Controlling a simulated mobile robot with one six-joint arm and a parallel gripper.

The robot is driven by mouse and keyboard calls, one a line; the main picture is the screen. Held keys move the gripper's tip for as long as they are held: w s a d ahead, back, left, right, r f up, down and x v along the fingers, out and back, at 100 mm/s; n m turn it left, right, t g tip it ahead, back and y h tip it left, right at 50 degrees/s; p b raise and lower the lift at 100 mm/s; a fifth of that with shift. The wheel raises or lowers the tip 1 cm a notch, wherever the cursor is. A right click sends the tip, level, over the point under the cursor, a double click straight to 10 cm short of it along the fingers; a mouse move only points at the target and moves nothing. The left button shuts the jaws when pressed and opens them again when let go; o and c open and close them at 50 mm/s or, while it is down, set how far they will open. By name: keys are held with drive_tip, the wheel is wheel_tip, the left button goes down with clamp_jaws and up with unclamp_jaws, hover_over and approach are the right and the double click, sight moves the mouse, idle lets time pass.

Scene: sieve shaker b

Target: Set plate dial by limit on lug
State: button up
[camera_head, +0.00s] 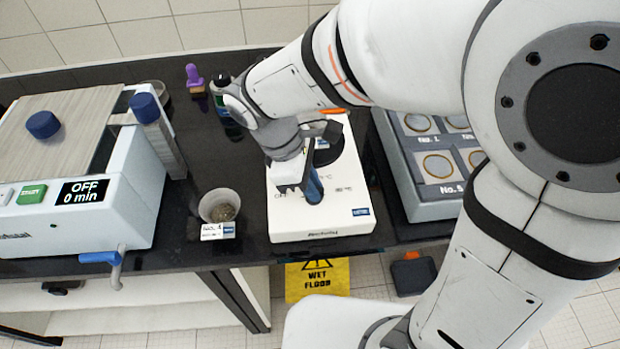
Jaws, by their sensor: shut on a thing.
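The white hot plate (343,228) stands on the dark bench, with small printed marks on its front panel. A blue dial (315,190) shows on that panel. My gripper (300,186) reaches down over the panel and is shut at the dial; the fingers hide part of it, so its pointer cannot be read. The round dark heating top (331,150) is partly covered by my wrist. A small blue-and-white label (360,212) is at the panel's right front corner; its text is too small to read. I cannot make out which part is the lug.
A cup of grainy material (219,206) stands left of the plate, with a tag (218,229) in front. The shaker (75,205) at left reads OFF, 0 min. A grey case with ring samples (428,212) stands right. A yellow wet-floor sign (317,279) is below the bench.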

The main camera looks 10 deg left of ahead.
drive_tip(key=shift+a, duration=0.25)
clamp_jaws()
drive_tip(key=shift+d, duration=0.2)
drive_tip(key=shift+m, duration=0.3)
drive_tip(key=m+g+p, duration=0.1)
drive_tip(key=m, duration=0.1)
drive_tip(key=shift+r+m+p, duration=0.1)
drive_tip(key=shift+m+p, duration=0.2)
drive_tip(key=shift+m, duration=0.1)
drive_tip(key=m+g, duration=0.1)
drive_tip(key=m, duration=0.2)
drive_tip(key=m+g+y+p, duration=0.1)
drive_tip(key=m, duration=0.2)
drive_tip(key=shift+w+d, duration=0.1)
drive_tip(key=shift+d, duration=0.05)
drive_tip(key=shift+f+m+y, duration=0.2)
drive_tip(key=shift+m+y, duration=0.1)
